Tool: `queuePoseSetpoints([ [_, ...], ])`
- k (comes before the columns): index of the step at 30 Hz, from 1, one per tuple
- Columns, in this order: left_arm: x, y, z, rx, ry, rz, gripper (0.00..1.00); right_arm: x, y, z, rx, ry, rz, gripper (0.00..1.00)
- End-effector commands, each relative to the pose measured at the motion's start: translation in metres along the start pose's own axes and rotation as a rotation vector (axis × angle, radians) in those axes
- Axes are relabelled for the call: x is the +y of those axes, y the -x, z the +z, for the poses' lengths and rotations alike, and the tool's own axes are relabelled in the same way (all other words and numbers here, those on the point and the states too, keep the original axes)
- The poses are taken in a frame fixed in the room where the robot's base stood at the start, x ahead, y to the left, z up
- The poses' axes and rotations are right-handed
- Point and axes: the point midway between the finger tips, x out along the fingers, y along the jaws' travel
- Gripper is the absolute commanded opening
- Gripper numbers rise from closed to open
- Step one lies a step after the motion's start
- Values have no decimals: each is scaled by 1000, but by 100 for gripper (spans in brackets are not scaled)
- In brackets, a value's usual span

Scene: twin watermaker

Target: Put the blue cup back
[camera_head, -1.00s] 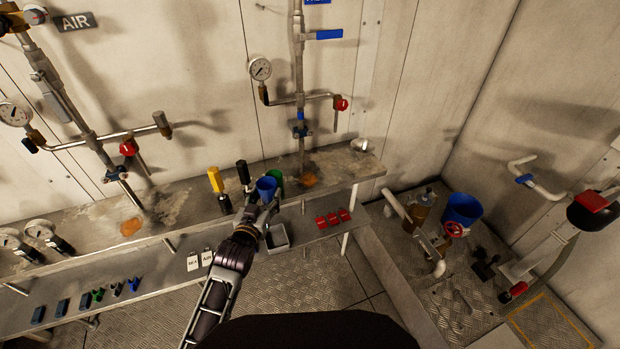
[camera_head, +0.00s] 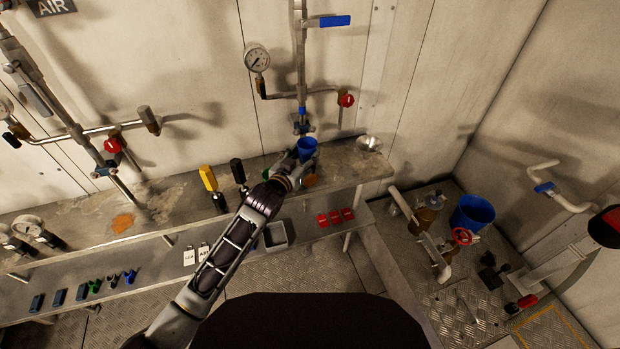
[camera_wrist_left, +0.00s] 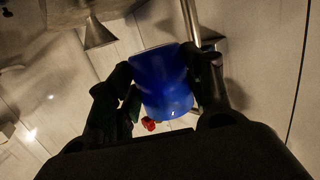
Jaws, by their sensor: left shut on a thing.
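The blue cup (camera_head: 307,147) is held upright at the end of my left arm, over the upper shelf (camera_head: 340,172) and just in front of the tap pipe. My left gripper (camera_head: 297,158) is shut on it. In the left wrist view the blue cup (camera_wrist_left: 165,82) sits between the two dark fingers of the left gripper (camera_wrist_left: 166,88). I cannot tell whether the cup touches the shelf. The green cup is not clearly visible; my arm covers part of that area. My right gripper is not in view.
A vertical pipe with a gauge (camera_head: 257,58) and a red knob (camera_head: 346,100) rises behind the cup. Yellow (camera_head: 208,178) and black (camera_head: 237,170) handled items stand left of my arm. A metal funnel (camera_head: 370,143) lies to the right. A grey tray (camera_head: 275,237) and red blocks (camera_head: 335,217) are below.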

Motion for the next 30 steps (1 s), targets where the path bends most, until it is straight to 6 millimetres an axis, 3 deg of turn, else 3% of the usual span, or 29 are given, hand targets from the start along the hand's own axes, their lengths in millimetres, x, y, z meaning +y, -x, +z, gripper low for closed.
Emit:
queuePoseSetpoints([
  [14,0,-1,3,-1,0,2,26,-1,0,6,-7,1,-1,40],
  [30,0,-10,60,0,-1,1,26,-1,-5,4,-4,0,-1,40],
])
